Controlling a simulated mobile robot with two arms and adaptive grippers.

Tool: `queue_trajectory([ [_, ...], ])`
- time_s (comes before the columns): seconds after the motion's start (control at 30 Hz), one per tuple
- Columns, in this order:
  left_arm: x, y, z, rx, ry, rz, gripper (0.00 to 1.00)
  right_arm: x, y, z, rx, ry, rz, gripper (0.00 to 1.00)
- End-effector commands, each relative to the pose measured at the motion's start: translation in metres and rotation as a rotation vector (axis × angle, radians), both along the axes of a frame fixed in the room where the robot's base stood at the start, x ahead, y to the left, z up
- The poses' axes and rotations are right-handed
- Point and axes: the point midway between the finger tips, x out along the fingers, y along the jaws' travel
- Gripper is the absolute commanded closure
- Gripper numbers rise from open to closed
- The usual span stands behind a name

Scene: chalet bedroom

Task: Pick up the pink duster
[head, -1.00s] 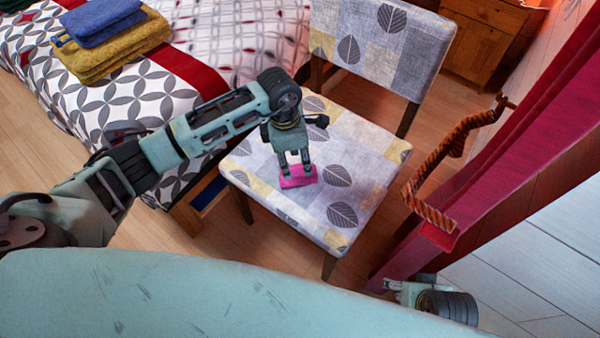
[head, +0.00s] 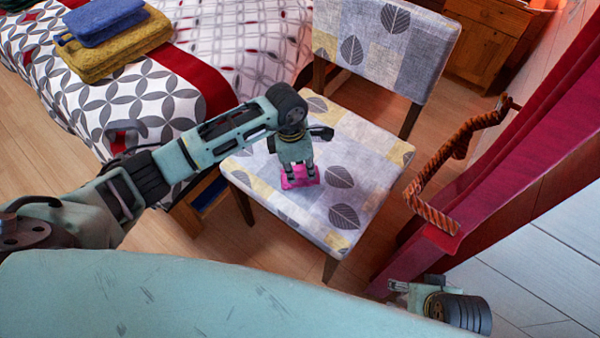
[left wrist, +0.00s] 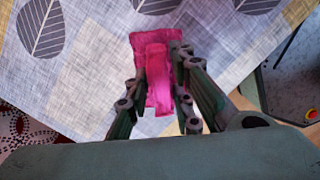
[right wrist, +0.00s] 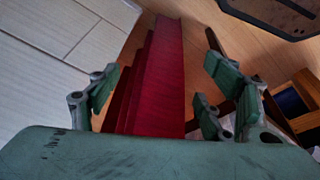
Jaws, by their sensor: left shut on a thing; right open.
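The pink duster (head: 300,177) is at the seat of the patterned chair (head: 365,160). In the left wrist view the duster (left wrist: 157,75) shows a wide flat part with a narrower raised part between my fingers. My left gripper (head: 298,175) points down over the chair seat and is shut on the duster; it also shows in the left wrist view (left wrist: 160,90). I cannot tell whether the duster still touches the seat. My right gripper (right wrist: 155,95) is open and empty; in the head view only part of its arm shows at the lower right.
A bed with folded yellow and blue towels (head: 110,40) stands at the back left. The chair's backrest (head: 375,45) rises behind the seat. A red curtain (head: 500,180) with an orange rope tieback (head: 430,200) hangs at the right. A wooden cabinet (head: 490,45) stands at the back right.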

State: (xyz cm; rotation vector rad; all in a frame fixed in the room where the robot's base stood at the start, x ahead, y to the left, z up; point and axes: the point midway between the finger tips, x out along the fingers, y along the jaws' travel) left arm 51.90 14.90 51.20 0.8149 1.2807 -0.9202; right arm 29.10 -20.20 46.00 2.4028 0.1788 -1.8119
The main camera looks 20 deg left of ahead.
Motion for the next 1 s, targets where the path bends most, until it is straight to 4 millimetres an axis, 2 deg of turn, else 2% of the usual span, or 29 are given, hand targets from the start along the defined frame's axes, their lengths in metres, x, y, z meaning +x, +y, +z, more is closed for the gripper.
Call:
queue_trajectory([
  [0.43,0.001,0.0,0.006,0.0,-0.002,-0.001,1.0,0.001,0.0,0.001,0.0,-0.002,0.0,0.27],
  [0.57,0.001,0.001,0.02,0.002,-0.004,-0.002,1.0,0.001,0.001,-0.011,0.0,0.006,0.002,0.27],
  [0.7,0.002,0.001,0.047,0.002,-0.006,-0.002,1.0,0.0,0.002,-0.028,0.0,0.02,0.005,0.27],
  [1.0,-0.052,-0.048,0.085,-0.002,-0.003,-0.007,1.0,-0.005,0.001,-0.066,-0.002,0.038,0.008,0.27],
])
